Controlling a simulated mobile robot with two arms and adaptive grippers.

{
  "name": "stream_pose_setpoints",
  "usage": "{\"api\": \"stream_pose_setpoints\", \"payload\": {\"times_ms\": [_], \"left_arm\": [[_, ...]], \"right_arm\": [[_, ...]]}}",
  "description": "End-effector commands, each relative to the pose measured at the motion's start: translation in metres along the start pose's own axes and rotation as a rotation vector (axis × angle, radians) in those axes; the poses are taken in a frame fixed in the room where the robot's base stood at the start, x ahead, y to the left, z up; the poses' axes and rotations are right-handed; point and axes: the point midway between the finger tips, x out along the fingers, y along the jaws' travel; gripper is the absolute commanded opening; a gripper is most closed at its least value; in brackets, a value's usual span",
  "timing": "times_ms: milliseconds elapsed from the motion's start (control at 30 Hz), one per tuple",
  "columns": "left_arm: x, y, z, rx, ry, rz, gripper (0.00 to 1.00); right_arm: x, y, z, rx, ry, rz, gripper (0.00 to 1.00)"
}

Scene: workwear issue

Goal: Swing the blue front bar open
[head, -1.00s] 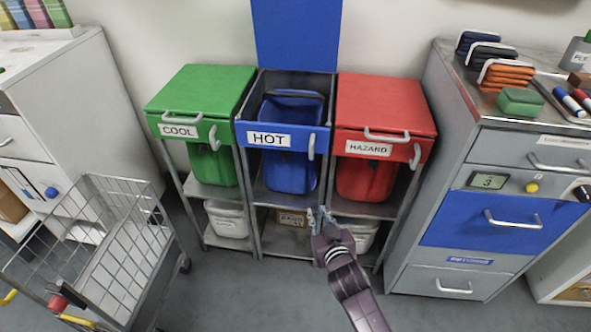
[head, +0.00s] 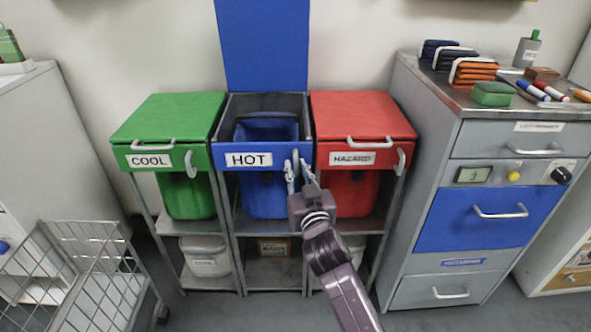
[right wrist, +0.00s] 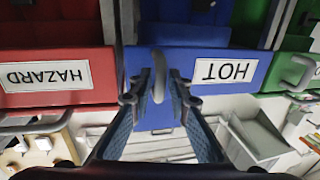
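The blue front bar (head: 226,160), labelled HOT, runs straight across the front of the middle bin bay. It also shows in the right wrist view (right wrist: 188,66), upside down. A grey upright handle (right wrist: 158,72) sits near one end of the bar, on the right in the head view. My right gripper (head: 299,172) is at this handle. In the right wrist view its two fingers (right wrist: 160,92) are apart, one on each side of the handle, with gaps showing. The blue lid (head: 262,45) stands raised behind the bay. My left gripper is not in view.
The green COOL bay (head: 165,120) and red HAZARD bay (head: 362,118) stand close on either side, lids down. A blue bin (head: 266,190) stands behind the bar. A wire cart (head: 80,260) is at left, a grey drawer cabinet (head: 410,180) at right.

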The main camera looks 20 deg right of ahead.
Motion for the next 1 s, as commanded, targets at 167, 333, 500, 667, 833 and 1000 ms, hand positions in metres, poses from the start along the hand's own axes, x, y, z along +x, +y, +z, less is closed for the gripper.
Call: {"api": "stream_pose_setpoints", "payload": {"times_ms": [167, 333, 500, 667, 833, 1000], "left_arm": [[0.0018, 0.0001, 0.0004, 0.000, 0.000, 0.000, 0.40], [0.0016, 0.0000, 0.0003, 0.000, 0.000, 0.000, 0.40], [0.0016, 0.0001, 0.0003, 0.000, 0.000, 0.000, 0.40], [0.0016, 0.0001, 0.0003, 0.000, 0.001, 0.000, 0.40], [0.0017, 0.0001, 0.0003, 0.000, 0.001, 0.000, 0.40], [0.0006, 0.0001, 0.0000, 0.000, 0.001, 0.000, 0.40]], "right_arm": [[0.0093, 0.0000, 0.0001, 0.000, 0.000, 0.000, 0.17], [0.0097, 0.0000, -0.0001, 0.000, 0.000, 0.000, 0.17], [0.0096, 0.0000, 0.0000, 0.000, 0.000, 0.000, 0.05], [0.0095, 0.0000, 0.0001, 0.000, -0.001, 0.000, 0.00], [0.0095, 0.0000, 0.0001, 0.000, -0.001, 0.000, 0.00], [0.0091, 0.0001, -0.0001, 0.000, -0.001, -0.001, 0.00]]}}
